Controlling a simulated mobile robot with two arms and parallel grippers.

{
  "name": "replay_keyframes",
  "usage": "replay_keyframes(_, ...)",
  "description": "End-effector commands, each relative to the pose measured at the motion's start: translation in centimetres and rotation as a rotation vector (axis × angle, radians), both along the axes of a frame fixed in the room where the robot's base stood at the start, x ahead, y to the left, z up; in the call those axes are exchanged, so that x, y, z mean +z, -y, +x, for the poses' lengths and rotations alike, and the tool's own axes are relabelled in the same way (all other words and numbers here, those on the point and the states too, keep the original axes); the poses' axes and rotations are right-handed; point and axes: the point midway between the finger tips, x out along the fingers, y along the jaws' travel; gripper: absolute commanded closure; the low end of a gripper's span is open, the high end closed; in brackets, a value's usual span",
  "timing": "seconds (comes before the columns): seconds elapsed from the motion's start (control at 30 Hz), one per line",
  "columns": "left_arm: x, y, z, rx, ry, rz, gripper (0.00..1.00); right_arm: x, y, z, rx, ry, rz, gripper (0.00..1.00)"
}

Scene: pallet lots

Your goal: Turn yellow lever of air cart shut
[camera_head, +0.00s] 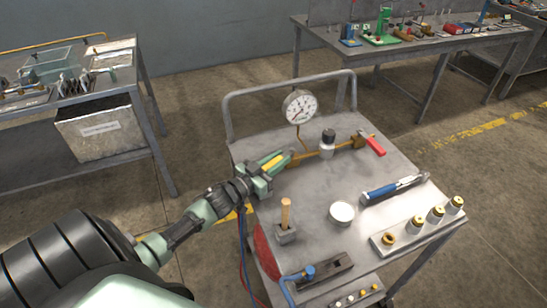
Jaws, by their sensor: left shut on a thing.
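The air cart (312,186) stands in front of me with a grey top and a rail at its far edge. A brass pipe (345,146) runs across its far part. My left gripper (279,163) reaches in from the left and is shut on the yellow lever (271,162), which shows as a yellow strip between the fingers. The fingers hide the rest of the lever and the valve under it. A red lever (374,145) sits at the pipe's right end. My right gripper is not in view.
A gauge (299,107) and a grey cylinder (328,143) rise by the pipe. A wooden-handled tool (286,216), a white round tin (342,212), a blue-handled wrench (381,191) and a fittings rack (413,235) occupy the cart. Benches stand behind left and right.

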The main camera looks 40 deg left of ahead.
Motion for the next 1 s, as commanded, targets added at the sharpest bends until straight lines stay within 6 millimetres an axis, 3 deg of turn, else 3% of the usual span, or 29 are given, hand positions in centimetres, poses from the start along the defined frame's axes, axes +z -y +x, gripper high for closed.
replay_keyframes(0.1,0.0,-0.1,0.0,0.000,0.000,0.001,1.00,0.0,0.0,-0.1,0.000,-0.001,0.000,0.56)
replay_keyframes(0.13,0.0,-0.1,0.0,0.000,0.000,0.001,0.73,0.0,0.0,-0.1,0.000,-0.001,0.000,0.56)
replay_keyframes(0.2,0.0,-0.1,0.0,0.000,0.000,0.001,0.56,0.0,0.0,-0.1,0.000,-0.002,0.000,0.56)
replay_keyframes(0.57,-0.1,-0.1,-0.4,-0.001,-0.001,0.000,0.56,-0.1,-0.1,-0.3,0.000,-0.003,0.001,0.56)
replay_keyframes(1.0,-0.2,-1.1,-6.7,0.000,-0.002,0.000,0.56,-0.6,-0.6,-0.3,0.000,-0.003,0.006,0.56)
